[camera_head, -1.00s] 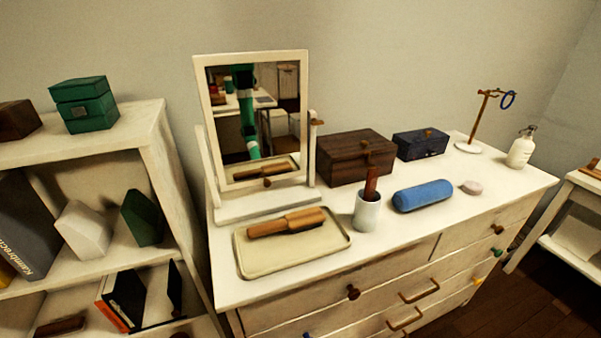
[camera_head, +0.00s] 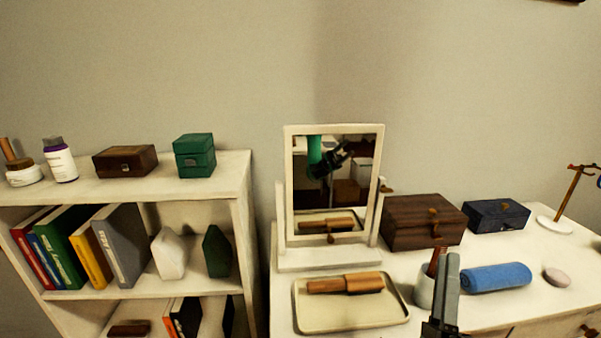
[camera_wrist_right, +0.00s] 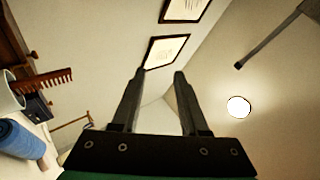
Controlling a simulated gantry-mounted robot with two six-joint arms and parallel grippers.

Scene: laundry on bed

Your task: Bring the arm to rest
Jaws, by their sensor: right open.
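My right gripper (camera_head: 447,300) has come in at the bottom of the head view, pointing up, in front of the cup (camera_head: 425,291) on the dresser. In the right wrist view its two fingers (camera_wrist_right: 155,92) stand apart with nothing between them, against wall and ceiling. My left gripper is not in view.
The dresser top (camera_head: 480,315) holds a tray (camera_head: 320,319) with a wooden brush (camera_head: 345,283), a mirror (camera_head: 335,180), a brown box (camera_head: 422,222), a dark blue box (camera_head: 497,216) and a blue roll (camera_head: 496,277). A bookshelf (camera_head: 240,190) stands left. Air above the dresser is clear.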

